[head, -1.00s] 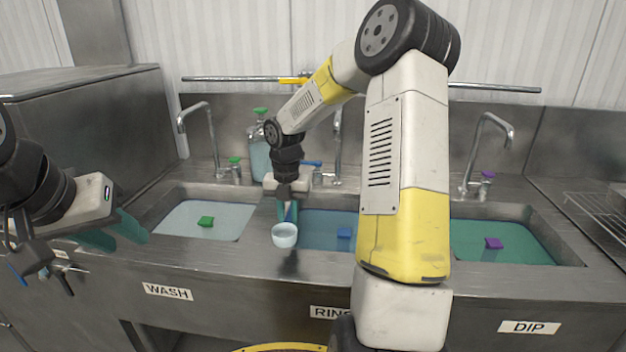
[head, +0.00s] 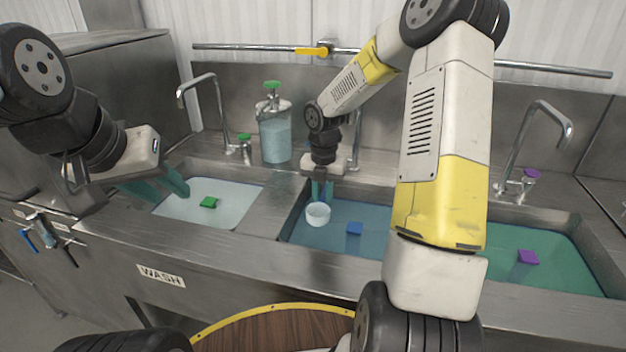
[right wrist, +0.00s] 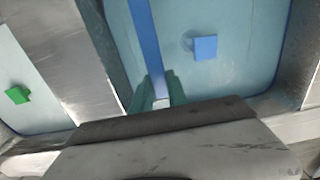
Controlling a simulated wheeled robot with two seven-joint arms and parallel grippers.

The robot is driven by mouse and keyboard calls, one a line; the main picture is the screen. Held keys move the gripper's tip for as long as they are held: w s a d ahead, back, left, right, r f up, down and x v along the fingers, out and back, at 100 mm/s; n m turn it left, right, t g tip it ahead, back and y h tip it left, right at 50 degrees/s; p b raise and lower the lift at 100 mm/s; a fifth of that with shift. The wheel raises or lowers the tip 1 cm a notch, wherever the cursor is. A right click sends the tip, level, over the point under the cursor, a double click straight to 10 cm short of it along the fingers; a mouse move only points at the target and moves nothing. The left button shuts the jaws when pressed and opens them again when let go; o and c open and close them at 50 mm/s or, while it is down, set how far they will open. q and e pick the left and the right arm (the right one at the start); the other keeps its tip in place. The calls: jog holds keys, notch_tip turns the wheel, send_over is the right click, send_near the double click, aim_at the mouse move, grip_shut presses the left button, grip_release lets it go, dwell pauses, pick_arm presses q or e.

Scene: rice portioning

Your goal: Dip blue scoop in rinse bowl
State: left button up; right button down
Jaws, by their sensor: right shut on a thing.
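My right gripper (head: 322,190) is shut on the blue handle of the scoop. The scoop's pale, round cup (head: 318,214) hangs below the fingers at the left part of the middle basin (head: 285,222), which holds blue water. I cannot tell whether the cup touches the water. In the right wrist view the blue handle (right wrist: 147,45) runs up from between the teal fingers (right wrist: 155,92), over the basin; the cup is not seen there.
A blue block (head: 354,229) is in the middle basin. The left basin holds pale water and a green block (head: 208,202); the right one holds green water and a purple block (head: 528,257). Taps, including the left tap (head: 215,110), and a bottle (head: 275,135) stand behind.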

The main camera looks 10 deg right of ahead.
aim_at(322, 199)
notch_tip(322, 199, down, 18)
jog(key=shift+f, duration=0.15)
dwell(0.8)
dwell(2.2)
jog(key=shift+r, duration=11.35)
